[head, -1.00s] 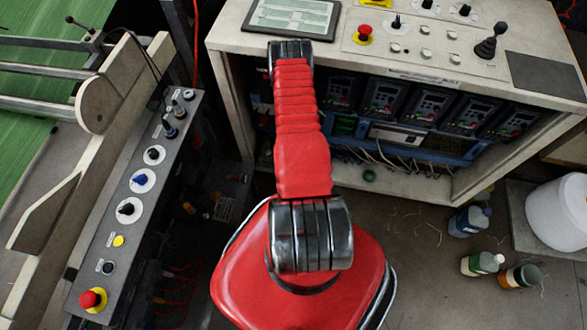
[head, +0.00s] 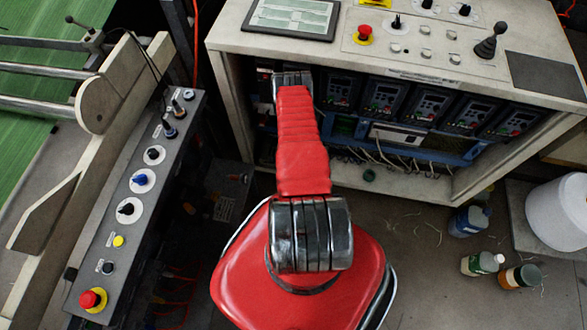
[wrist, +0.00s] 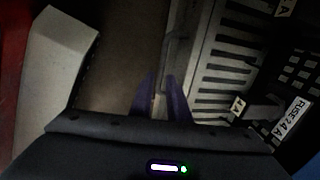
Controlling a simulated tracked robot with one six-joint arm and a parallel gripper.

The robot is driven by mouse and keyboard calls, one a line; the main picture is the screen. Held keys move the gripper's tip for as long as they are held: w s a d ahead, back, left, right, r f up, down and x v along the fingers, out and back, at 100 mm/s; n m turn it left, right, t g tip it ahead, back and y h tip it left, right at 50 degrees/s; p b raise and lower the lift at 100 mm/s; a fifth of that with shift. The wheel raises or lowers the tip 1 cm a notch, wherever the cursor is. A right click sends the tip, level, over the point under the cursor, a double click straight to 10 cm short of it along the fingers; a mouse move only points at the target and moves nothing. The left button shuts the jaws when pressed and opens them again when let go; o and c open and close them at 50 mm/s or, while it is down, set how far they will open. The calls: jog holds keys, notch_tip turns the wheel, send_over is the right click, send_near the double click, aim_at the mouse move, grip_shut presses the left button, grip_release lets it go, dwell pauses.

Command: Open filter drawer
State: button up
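In the wrist view a pale slatted front (wrist: 226,60), probably the filter drawer, runs lengthwise right of the middle. A thin pale bar (wrist: 176,45), perhaps its handle, runs along its left edge. The two purple fingers of my gripper (wrist: 161,97) are at the near end of this bar, with a narrow gap between them. Whether they grip the bar is too dark to tell. In the head view my red arm reaches into the open cabinet (head: 226,95) and hides the gripper and the slatted front.
Dark drive units (head: 383,98) and loose wires fill the cabinet to the right. A button panel (head: 135,200) stands at left. Bottles (head: 482,263) and a white roll (head: 557,214) are at right.

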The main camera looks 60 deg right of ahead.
jog(key=shift+c, duration=0.2)
grip_shut()
dwell(1.2)
